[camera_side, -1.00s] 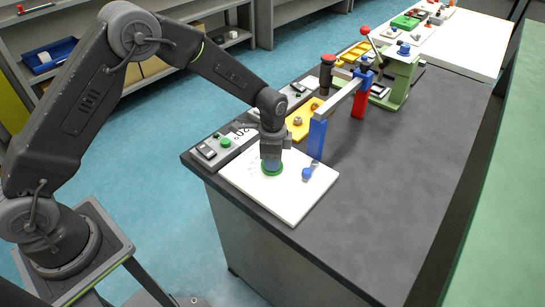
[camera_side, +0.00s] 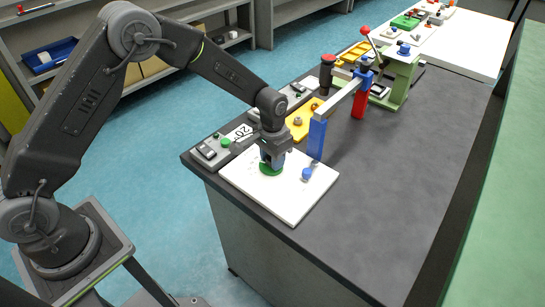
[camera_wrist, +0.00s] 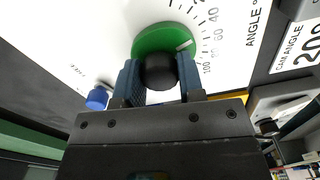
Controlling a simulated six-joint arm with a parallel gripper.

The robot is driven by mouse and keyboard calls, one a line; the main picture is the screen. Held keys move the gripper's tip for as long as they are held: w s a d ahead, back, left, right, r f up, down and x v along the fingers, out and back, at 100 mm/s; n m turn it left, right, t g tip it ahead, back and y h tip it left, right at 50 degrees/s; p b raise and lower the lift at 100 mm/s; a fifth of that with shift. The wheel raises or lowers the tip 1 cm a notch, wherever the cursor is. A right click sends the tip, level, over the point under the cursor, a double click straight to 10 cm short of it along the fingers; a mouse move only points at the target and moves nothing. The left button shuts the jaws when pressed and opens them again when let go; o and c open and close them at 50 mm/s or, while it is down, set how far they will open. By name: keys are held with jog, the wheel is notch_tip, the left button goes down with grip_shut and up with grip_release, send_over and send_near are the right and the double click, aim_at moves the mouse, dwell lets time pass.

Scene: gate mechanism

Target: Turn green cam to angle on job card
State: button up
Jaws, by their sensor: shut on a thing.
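The green cam (camera_wrist: 158,38) is a flat disc on a white board with a black round knob (camera_wrist: 159,71) on it. A white mark (camera_wrist: 185,45) on the cam lies by the printed angle scale (camera_wrist: 207,45), around 80 to 100. My gripper (camera_wrist: 158,78) is shut on the knob, its blue fingers on either side. In the side view my gripper (camera_side: 271,160) stands over the green cam (camera_side: 270,169) and hides part of it. The job card (camera_wrist: 303,45) reads "CAM ANGLE" with a number starting "20", cut off by the picture edge.
A blue knob (camera_side: 307,173) sits on the white board (camera_side: 305,197), right of the cam. A blue post (camera_side: 317,138) with a grey bar stands just behind. A grey box with a green button (camera_side: 226,142) is at left. The dark bench top is clear at right.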

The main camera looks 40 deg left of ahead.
jog(key=shift+n, duration=2)
jog(key=o, duration=0.9)
notch_tip(320, 180, up, 14)
jog(key=shift+f, duration=0.1)
